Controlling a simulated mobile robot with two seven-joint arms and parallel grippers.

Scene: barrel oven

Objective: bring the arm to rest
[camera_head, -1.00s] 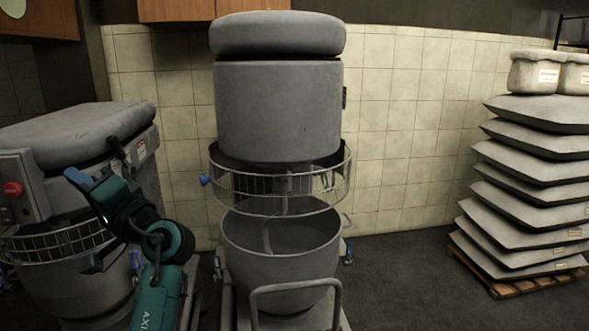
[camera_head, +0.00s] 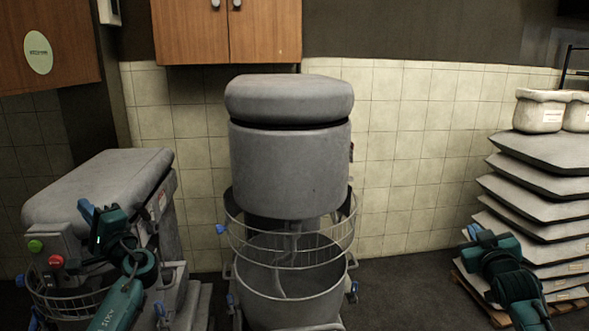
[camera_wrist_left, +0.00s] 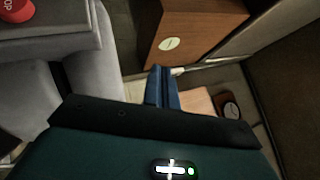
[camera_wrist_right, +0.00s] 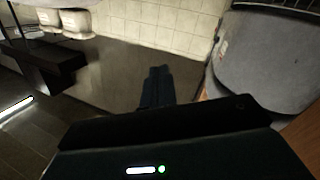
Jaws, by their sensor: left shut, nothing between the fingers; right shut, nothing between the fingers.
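My left gripper (camera_head: 88,212) is raised at the left of the head view, in front of the left mixer. Its blue fingers (camera_wrist_left: 161,90) are shut and empty in the left wrist view. My right gripper (camera_head: 474,234) is at the lower right of the head view, in front of the stack of sacks. Its fingers (camera_wrist_right: 157,88) are together and empty in the right wrist view, which is dark.
A large grey mixer (camera_head: 290,165) with a wire guard and bowl (camera_head: 290,300) stands in the middle. A second mixer (camera_head: 100,185) with a red button stands at left. Stacked grey sacks (camera_head: 545,190) stand at right on a wooden pallet (camera_head: 497,315). Wooden cabinets (camera_head: 226,35) hang above.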

